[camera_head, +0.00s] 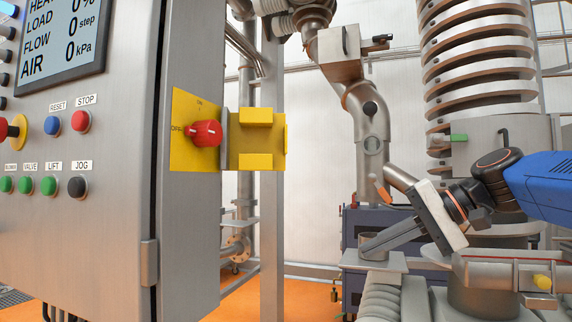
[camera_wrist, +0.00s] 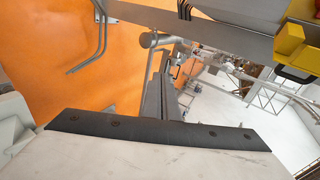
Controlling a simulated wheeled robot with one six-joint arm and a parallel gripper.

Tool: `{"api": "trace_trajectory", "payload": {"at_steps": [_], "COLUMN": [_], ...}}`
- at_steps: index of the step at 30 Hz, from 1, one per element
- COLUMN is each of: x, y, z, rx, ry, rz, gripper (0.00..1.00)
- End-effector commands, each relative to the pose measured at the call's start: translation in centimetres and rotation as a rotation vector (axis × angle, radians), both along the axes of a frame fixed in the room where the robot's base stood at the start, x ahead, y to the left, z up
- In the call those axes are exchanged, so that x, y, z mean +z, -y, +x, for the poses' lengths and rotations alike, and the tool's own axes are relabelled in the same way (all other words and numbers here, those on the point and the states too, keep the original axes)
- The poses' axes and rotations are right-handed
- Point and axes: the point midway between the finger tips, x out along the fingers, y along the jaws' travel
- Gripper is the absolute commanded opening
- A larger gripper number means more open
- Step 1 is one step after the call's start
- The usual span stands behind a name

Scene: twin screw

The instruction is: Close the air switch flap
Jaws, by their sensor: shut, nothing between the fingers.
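The yellow air switch plate (camera_head: 185,150) is on the side of the grey cabinet, with a red knob (camera_head: 207,133) pointing toward OFF. The yellow flap (camera_head: 257,140) is swung out to the right of the knob, so it stands open and the knob is uncovered. A yellow part, likely the flap (camera_wrist: 292,45), shows at the upper right edge of the wrist view. My gripper (camera_head: 366,249) is shut and empty, to the right of and below the flap, apart from it. Its fingers also show in the wrist view (camera_wrist: 162,88), pointing away.
The cabinet (camera_head: 110,215) with screen and several buttons fills the left. A vertical grey post (camera_head: 272,235) stands behind the flap. Pipes (camera_head: 372,125) and a large screw coil (camera_head: 475,60) are behind my arm. Open space lies between flap and gripper.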

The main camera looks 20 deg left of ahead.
Motion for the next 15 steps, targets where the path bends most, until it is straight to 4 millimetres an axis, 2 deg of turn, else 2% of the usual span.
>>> {"api": "trace_trajectory", "payload": {"at_steps": [1,3,9,12,15], "x": [2.3,5.6,13.9,16.8,18.7], "y": [-1.7,-3.7,-8.3,-9.6,-10.3], "z": [1.2,2.3,4.4,4.9,5.2], "rx": [0.033,0.080,0.225,0.285,0.326], "ry": [-0.011,-0.030,-0.071,-0.083,-0.093], "rz": [0.059,0.145,0.362,0.440,0.493], "gripper": [0.00,0.00,0.00,0.00,0.00]}}
